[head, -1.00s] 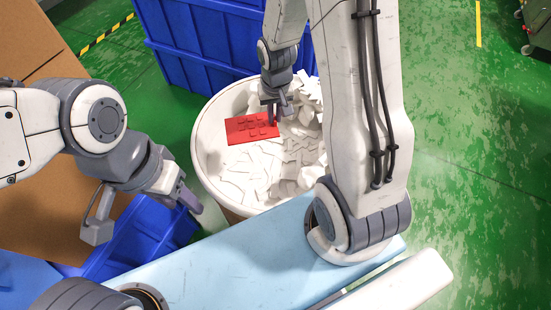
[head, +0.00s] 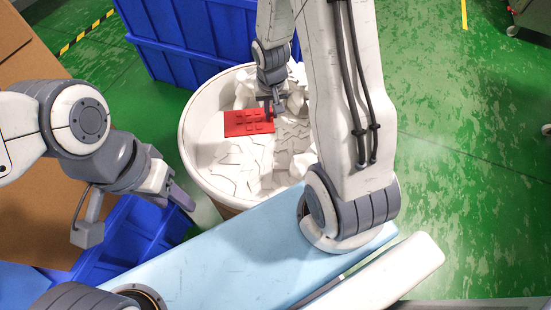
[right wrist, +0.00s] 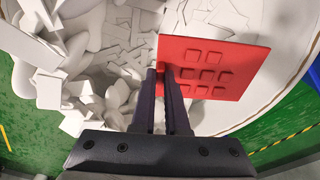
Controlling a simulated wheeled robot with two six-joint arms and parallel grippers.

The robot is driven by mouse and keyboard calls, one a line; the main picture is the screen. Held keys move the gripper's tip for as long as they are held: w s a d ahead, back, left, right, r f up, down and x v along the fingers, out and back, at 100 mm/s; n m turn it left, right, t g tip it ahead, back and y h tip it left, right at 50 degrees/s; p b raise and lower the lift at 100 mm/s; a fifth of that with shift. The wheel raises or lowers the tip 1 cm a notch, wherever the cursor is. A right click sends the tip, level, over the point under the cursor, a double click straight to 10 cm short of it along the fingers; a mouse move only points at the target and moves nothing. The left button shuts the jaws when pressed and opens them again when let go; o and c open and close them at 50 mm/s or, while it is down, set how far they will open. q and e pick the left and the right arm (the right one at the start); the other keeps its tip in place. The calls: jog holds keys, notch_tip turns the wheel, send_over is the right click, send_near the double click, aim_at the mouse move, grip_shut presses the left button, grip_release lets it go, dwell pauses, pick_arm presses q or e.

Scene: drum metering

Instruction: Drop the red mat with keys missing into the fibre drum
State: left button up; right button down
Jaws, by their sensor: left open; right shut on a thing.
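The red mat (head: 238,124) is a flat square sheet with raised keys, some places in its key grid bare. My right gripper (head: 272,108) is shut on the mat's edge and holds it over the open top of the fibre drum (head: 190,150). In the right wrist view the two fingers (right wrist: 166,80) pinch the left edge of the mat (right wrist: 225,80). Whether the mat touches the white scraps under it I cannot tell. My left gripper (head: 135,215) is open and empty, left of the drum.
White scraps (head: 250,165) fill much of the drum. A blue crate (head: 180,55) stands behind it, and another blue bin (head: 130,235) is at the lower left. Brown cardboard (head: 30,190) lies at the left. Green floor (head: 450,150) is clear at the right.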

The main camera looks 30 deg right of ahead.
jog(key=c, duration=0.8)
grip_release()
jog(key=shift+c, duration=0.2)
jog(key=shift+r, duration=0.1)
notch_tip(320, 180, up, 10)
jog(key=s+p, duration=0.1)
jog(key=p, duration=0.2)
jog(key=shift+a+r, duration=0.15)
jog(key=shift+a, duration=0.1)
jog(key=shift+s, duration=0.1)
